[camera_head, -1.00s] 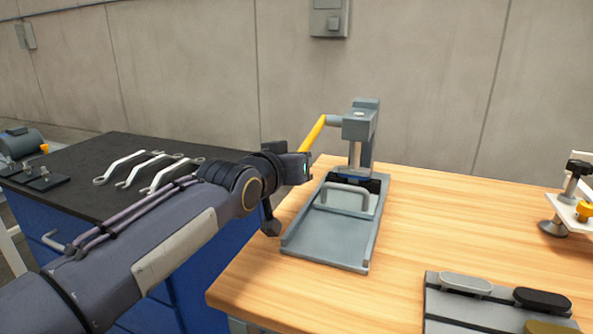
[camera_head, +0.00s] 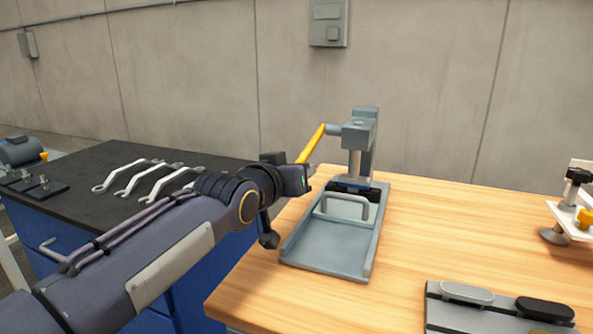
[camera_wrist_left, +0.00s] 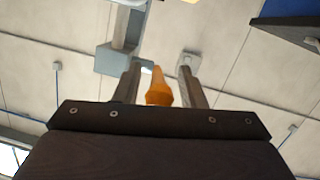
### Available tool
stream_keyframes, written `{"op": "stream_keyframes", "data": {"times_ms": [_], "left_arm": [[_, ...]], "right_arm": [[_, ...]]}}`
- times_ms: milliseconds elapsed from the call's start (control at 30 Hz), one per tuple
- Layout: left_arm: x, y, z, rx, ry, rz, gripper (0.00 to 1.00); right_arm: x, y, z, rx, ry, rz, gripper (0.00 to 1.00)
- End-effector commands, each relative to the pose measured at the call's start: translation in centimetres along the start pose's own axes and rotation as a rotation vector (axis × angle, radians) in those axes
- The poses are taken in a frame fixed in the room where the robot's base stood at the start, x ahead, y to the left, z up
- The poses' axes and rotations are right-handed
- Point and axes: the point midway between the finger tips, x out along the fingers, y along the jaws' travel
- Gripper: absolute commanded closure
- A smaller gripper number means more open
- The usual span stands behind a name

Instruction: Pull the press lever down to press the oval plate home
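The press (camera_head: 360,128) stands on the wooden bench, its ram over the rear of a grey tray (camera_head: 327,247) with a bar handle (camera_head: 345,203). A small blue and dark part (camera_head: 355,186) shows under the ram; I cannot tell if it is the oval plate. The yellow lever (camera_head: 313,142) slopes down and left from the press. My left gripper (camera_head: 303,178) is at the lever's lower end. In the left wrist view the orange lever end (camera_wrist_left: 159,88) is between the two fingers, with gaps on both sides. My right gripper is not in view.
A rack (camera_head: 440,315) at the front right holds a grey oval plate (camera_head: 467,292) and a black one (camera_head: 545,308). A clamp fixture (camera_head: 572,210) stands at the right edge. Wrenches (camera_head: 130,178) lie on the black-topped cabinet at left. Bench between press and clamp is clear.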

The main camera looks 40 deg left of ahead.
Motion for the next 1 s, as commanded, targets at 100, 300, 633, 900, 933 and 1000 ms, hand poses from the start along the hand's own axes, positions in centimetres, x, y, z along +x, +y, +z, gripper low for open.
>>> {"op": "stream_keyframes", "data": {"times_ms": [100, 300, 633, 900, 933, 1000], "left_arm": [[-1.9, 0.1, -0.2, 0.0, 0.005, 0.001, 0.63], [-5.3, 0.0, -0.2, -0.001, 0.003, 0.001, 0.63], [-7.3, 0.0, 0.1, 0.0, -0.001, 0.0, 0.63], [-7.2, 0.0, 0.1, 0.0, -0.001, 0.0, 0.63], [-7.2, 0.0, 0.1, 0.0, -0.001, 0.0, 0.63], [-7.2, 0.0, 0.1, 0.0, -0.001, 0.0, 0.63]], "right_arm": [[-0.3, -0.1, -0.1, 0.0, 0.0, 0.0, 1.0], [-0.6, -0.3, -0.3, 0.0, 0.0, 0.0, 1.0], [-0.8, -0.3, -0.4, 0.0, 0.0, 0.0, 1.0], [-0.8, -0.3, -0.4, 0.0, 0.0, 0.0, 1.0], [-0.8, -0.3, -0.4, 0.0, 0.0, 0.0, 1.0], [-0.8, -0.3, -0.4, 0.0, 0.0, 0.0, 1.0]]}}
